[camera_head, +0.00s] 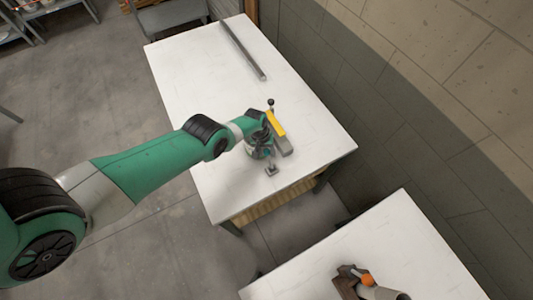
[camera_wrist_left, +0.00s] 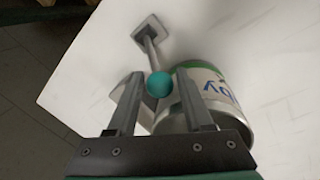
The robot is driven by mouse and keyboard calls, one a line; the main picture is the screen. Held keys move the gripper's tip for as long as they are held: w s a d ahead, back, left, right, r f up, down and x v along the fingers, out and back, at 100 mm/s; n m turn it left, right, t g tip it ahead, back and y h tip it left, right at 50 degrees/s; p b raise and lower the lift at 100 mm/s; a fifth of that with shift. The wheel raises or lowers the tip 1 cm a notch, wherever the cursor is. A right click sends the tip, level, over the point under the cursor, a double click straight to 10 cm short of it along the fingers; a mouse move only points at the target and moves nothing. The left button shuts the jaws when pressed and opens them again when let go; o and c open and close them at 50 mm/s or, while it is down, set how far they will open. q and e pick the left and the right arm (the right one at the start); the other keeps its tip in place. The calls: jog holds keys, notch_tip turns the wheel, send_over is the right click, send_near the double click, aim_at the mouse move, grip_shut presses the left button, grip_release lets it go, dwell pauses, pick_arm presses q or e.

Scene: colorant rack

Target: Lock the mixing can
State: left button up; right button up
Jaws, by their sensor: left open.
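The mixing can (camera_wrist_left: 213,100) shows in the left wrist view, right of centre. It has a metal rim, a green band and a white label with blue lettering. A metal lever (camera_wrist_left: 149,50) with a teal ball knob (camera_wrist_left: 159,84) stands beside it, with a square plate at its far end. My left gripper (camera_wrist_left: 160,74) is open, its fingers on either side of the knob. I cannot tell whether they touch it. In the head view my left gripper (camera_head: 262,148) is over the fixture and hides most of the can. My right gripper is not in view.
The fixture has a yellow bar (camera_head: 275,123) and a dark ball-topped post (camera_head: 270,102). A long metal bar (camera_head: 243,51) lies at the far end of the white table (camera_head: 190,75). A second table (camera_head: 350,245) holds an orange-tipped item (camera_head: 367,280). A wall runs along the right.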

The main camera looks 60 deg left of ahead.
pick_arm(q)
jog(key=shift+c, duration=0.2)
grip_shut()
dwell(1.3)
